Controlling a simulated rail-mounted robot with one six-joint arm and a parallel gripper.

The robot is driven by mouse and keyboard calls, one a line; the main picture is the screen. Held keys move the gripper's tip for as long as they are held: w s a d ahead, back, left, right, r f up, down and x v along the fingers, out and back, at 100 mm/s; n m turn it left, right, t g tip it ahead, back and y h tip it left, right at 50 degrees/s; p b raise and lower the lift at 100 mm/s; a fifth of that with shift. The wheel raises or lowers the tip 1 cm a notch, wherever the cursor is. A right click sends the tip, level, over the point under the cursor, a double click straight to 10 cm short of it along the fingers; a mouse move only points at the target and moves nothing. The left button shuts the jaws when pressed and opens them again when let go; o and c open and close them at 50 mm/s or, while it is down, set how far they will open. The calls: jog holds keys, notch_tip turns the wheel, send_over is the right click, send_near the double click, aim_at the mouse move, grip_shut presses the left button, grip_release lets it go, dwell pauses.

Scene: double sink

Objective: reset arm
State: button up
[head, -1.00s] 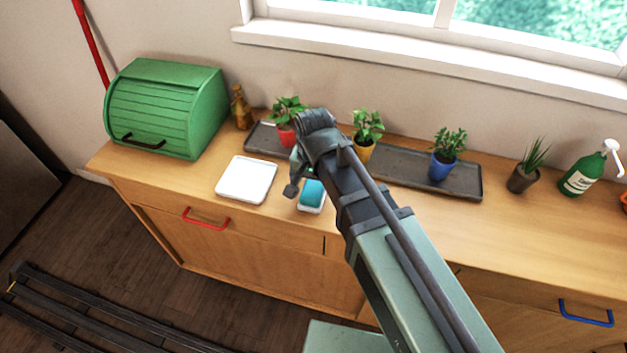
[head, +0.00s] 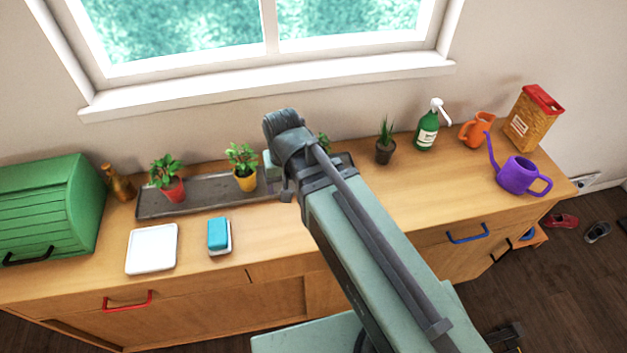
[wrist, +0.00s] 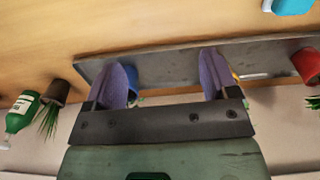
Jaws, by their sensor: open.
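My gripper (wrist: 164,80) shows in the wrist view with its two purple-grey fingers spread apart and nothing between them. It is above the dark plant tray (wrist: 165,68) at the back of the counter. A blue pot (wrist: 131,80) lies partly behind one finger, and a red pot (wrist: 306,64) is at the right edge. In the head view my arm reaches up from the lower right over the counter. Its wrist is above the right part of the tray (head: 205,196) and hides the blue pot; the fingers cannot be made out there.
A white square plate (head: 152,249) and a blue sponge (head: 218,234) on a white holder lie left of my arm. A green bread box (head: 50,210) stands far left. A green soap bottle (head: 428,128), purple watering can (head: 518,176) and orange jug (head: 477,130) stand right.

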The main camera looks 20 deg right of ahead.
jog(key=s+d, duration=0.2)
jog(key=d, duration=0.6)
jog(key=shift+s+d, duration=0.2)
jog(key=shift+d, duration=0.1)
dwell(0.4)
